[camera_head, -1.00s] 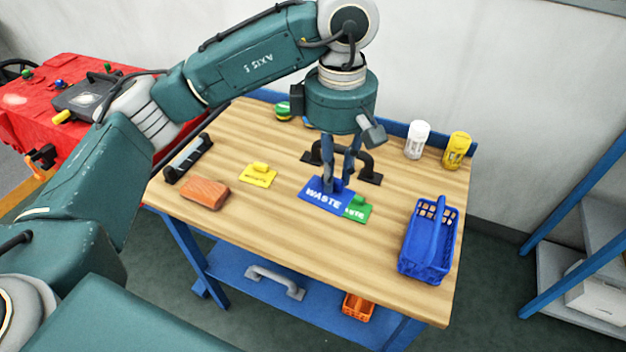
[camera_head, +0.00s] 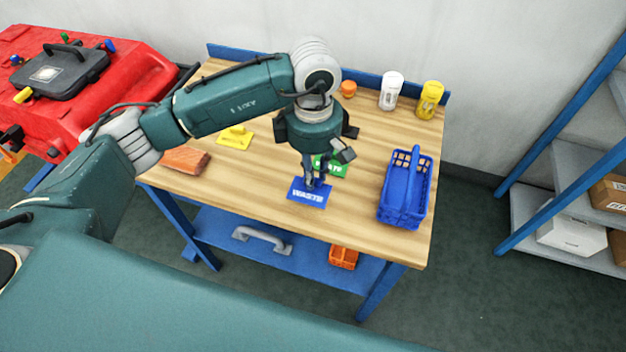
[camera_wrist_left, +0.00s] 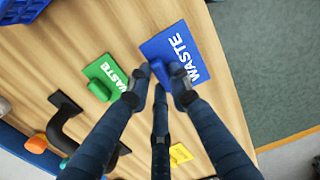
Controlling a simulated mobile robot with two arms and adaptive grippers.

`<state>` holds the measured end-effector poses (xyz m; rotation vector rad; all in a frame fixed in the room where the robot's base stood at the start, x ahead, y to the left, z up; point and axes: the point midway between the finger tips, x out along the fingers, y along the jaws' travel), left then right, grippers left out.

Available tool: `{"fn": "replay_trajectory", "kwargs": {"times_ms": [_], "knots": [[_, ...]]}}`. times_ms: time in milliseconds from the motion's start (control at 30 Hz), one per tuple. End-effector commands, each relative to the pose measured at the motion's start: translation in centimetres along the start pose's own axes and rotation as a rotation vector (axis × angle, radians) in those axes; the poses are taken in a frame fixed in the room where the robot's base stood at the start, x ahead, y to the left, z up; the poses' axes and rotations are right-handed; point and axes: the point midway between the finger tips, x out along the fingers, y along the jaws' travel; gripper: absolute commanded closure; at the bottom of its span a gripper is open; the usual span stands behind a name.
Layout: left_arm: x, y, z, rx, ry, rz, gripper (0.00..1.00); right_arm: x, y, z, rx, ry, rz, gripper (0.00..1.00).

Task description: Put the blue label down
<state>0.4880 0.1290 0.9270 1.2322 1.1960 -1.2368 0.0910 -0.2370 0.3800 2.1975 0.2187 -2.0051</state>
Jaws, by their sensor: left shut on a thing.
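The blue label (camera_head: 309,196), marked WASTE, is at the front middle of the wooden table (camera_head: 255,190). My left gripper (camera_head: 317,183) points down over it, shut on its small blue raised grip. In the left wrist view the blue label (camera_wrist_left: 188,45) lies just past the fingertips (camera_wrist_left: 161,88), close to the table edge. I cannot tell whether it touches the wood or is slightly above it. A green label (camera_head: 335,171) with the same word lies behind it, apart from it and partly hidden by the gripper. My right gripper is not in view.
A blue basket (camera_head: 402,205) stands on the right. White (camera_head: 391,92) and yellow (camera_head: 430,100) containers stand at the back. Wood is clear between blue label and basket.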

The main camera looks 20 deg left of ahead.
Motion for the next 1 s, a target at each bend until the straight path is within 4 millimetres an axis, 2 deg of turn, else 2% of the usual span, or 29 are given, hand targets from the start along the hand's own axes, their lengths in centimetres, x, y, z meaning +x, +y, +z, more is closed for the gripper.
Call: {"fn": "replay_trajectory", "kwargs": {"times_ms": [300,633,667,733,1000], "knots": [[3.9,-0.1,0.0,0.0,0.002,-0.002,0.94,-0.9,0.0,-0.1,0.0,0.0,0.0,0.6],[4.4,0.0,0.0,0.001,0.001,0.0,0.94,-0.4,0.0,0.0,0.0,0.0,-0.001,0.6],[4.3,0.0,0.0,0.001,0.001,0.0,0.77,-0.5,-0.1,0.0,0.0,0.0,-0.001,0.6],[4.2,0.0,0.0,0.001,0.001,-0.001,0.63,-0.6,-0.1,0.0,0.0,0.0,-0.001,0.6],[4.2,0.0,0.0,0.001,0.001,-0.001,0.62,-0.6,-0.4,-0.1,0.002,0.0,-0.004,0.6]]}}
